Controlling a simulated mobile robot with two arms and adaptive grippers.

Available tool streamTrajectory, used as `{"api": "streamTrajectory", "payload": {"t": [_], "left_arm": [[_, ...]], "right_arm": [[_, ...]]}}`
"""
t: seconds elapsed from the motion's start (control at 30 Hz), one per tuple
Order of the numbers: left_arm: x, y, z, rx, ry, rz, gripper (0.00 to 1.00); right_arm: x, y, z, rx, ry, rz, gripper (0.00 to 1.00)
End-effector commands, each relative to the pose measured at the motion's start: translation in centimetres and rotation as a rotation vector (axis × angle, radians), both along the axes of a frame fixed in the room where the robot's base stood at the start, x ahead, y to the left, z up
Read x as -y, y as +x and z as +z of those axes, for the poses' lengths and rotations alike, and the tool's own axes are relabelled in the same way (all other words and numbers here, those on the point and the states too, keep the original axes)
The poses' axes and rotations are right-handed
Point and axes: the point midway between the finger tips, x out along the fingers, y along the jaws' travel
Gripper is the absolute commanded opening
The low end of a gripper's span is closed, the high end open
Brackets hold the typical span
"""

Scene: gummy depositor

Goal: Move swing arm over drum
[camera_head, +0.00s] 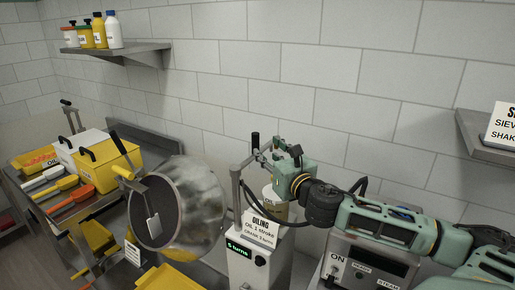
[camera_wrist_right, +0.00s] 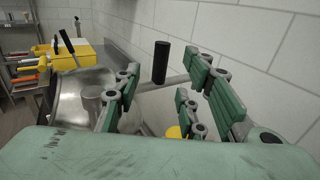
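The steel drum (camera_head: 200,205) stands tilted, its dark mouth facing left, with a flat paddle (camera_head: 153,228) at the mouth. The swing arm is a grey post (camera_head: 237,190) with a bar and an upright black handle (camera_head: 255,139), right of the drum by the oiling box. My right gripper (camera_head: 266,153) is at the handle. In the right wrist view the black handle (camera_wrist_right: 161,62) stands between the spread fingers of my gripper (camera_wrist_right: 163,90), with no clear contact, and the bar runs below it. The drum (camera_wrist_right: 75,95) shows left of the fingers. My left gripper is not seen.
The oiling box (camera_head: 247,262) with its sign stands right of the drum. A steam machine (camera_head: 365,265) lies below my right arm. A yellow box (camera_head: 108,168) and several scoops are on the left bench. A wall shelf (camera_head: 125,54) holds bottles.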

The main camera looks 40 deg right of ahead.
Motion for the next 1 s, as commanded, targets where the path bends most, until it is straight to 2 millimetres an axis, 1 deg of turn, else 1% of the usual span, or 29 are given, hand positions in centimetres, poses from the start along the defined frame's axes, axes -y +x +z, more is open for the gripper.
{"api": "streamTrajectory", "payload": {"t": [0.03,0.17,0.37,0.7,1.0], "left_arm": [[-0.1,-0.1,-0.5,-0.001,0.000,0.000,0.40],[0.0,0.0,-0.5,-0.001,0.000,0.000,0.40],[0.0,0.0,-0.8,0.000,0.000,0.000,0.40],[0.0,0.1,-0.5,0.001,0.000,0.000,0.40],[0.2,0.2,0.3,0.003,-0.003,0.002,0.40]], "right_arm": [[0.0,0.1,-0.5,0.001,0.000,0.000,0.38],[0.2,0.6,-0.4,0.001,0.000,0.000,0.38],[0.9,2.6,-0.2,0.003,-0.005,-0.001,0.38],[1.7,5.2,-0.1,0.003,0.001,-0.002,0.38],[2.4,7.0,-0.3,0.002,0.003,-0.004,0.38]]}}
